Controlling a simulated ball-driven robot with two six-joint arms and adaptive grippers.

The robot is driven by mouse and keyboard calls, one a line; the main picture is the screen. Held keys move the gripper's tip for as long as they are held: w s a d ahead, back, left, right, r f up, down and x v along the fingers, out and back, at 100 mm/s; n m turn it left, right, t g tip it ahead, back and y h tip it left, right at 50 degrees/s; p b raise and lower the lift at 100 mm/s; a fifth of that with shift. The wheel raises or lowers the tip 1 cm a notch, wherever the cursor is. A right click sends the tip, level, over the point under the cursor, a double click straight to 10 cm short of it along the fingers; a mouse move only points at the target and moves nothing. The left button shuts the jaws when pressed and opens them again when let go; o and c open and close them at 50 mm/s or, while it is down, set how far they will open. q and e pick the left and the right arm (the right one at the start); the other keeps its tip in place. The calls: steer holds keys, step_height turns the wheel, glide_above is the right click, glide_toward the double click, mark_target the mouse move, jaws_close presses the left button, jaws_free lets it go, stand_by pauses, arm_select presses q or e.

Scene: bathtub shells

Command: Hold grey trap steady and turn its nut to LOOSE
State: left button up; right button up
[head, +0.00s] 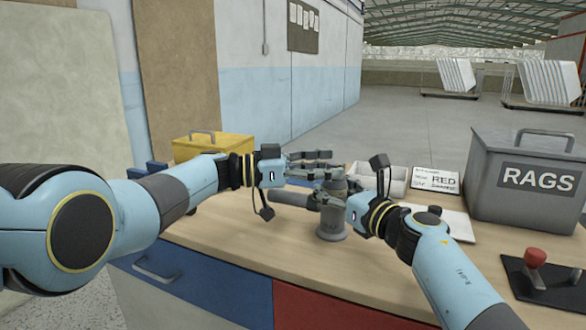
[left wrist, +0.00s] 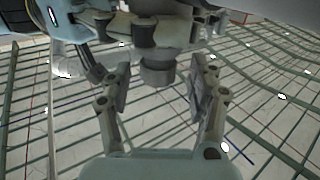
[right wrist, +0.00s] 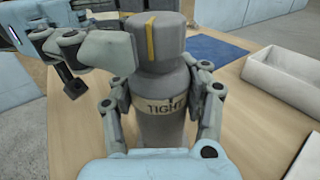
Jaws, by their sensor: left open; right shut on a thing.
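The grey trap (head: 332,225) stands upright on the bench. In the right wrist view its body (right wrist: 162,128) carries a pale band reading TIGHT. Its nut (right wrist: 158,48) is on top, with a yellow stripe a little left of the band's dark mark. My right gripper (right wrist: 160,95) is shut on the body, a finger on each side. My left gripper (head: 328,178) is open at nut height, coming from the left. One of its fingers shows beside the nut; I cannot tell whether they touch. In the left wrist view a grey cylinder (left wrist: 157,72) shows between the open fingers.
A grey RAGS box (head: 530,180) and a red-knobbed device (head: 535,258) stand at right. A yellow case (head: 213,143) is at back left. The front bench strip is clear.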

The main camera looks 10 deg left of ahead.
arm_select(q)
steer(key=v, duration=1)
